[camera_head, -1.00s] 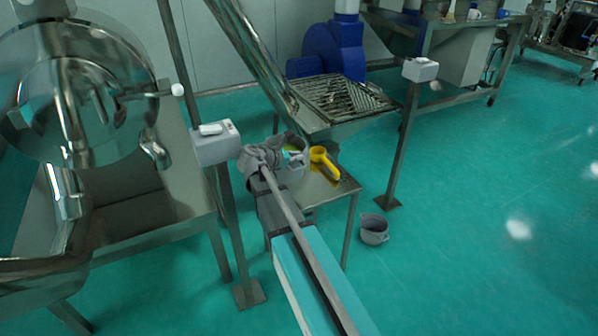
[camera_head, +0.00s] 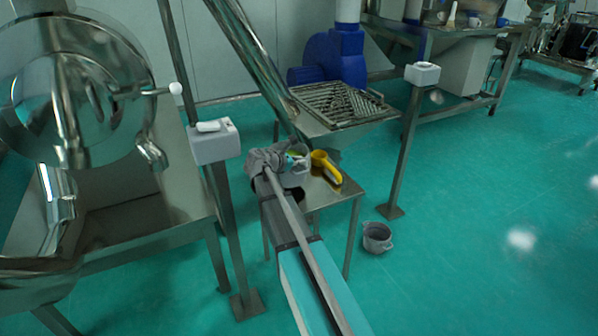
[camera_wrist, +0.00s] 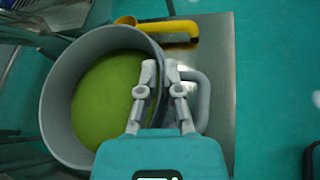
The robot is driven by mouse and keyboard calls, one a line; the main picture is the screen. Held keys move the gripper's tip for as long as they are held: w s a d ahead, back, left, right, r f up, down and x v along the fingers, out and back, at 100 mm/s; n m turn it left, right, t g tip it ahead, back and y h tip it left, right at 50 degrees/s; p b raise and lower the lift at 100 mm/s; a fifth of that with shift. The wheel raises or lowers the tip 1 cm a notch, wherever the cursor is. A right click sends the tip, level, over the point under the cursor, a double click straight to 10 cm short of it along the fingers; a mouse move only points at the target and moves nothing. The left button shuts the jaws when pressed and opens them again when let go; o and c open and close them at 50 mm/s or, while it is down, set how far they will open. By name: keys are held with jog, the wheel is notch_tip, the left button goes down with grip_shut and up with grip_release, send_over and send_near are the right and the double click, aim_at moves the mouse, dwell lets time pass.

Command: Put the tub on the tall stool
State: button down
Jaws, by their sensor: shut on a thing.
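The grey tub (camera_wrist: 57,95) holds green material and has a loop handle at its right in the wrist view. My gripper (camera_wrist: 160,68) is shut on the tub's rim beside that handle, with one finger inside the wall. In the head view the tub (camera_head: 299,176) is partly hidden by my gripper (camera_head: 286,160). It is upright at the metal stool (camera_head: 338,200), over its top. I cannot tell whether its base touches the stool. The stool top also shows in the wrist view (camera_wrist: 218,95).
A yellow scoop (camera_head: 325,166) lies on the stool beside the tub. A second grey tub (camera_head: 377,238) stands on the floor to the right. The sieve outlet (camera_head: 345,105) is behind the stool, and a post with a control box (camera_head: 214,140) is to the left. The right floor is open.

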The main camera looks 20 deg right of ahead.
aim_at(295, 169)
jog(key=shift+w+d+f+b, duration=0.25)
jog(key=shift+w+f+b, duration=0.15)
jog(key=shift+f+b, duration=1.6)
jog(key=shift+s+f, duration=0.1)
jog(key=c, duration=0.8)
grip_release()
jog(key=shift+s+a+r+p, duration=0.15)
jog(key=shift+a+r+p, duration=0.15)
jog(key=shift+a+r, duration=0.15)
jog(key=p+v, duration=0.4)
jog(key=v, duration=0.7)
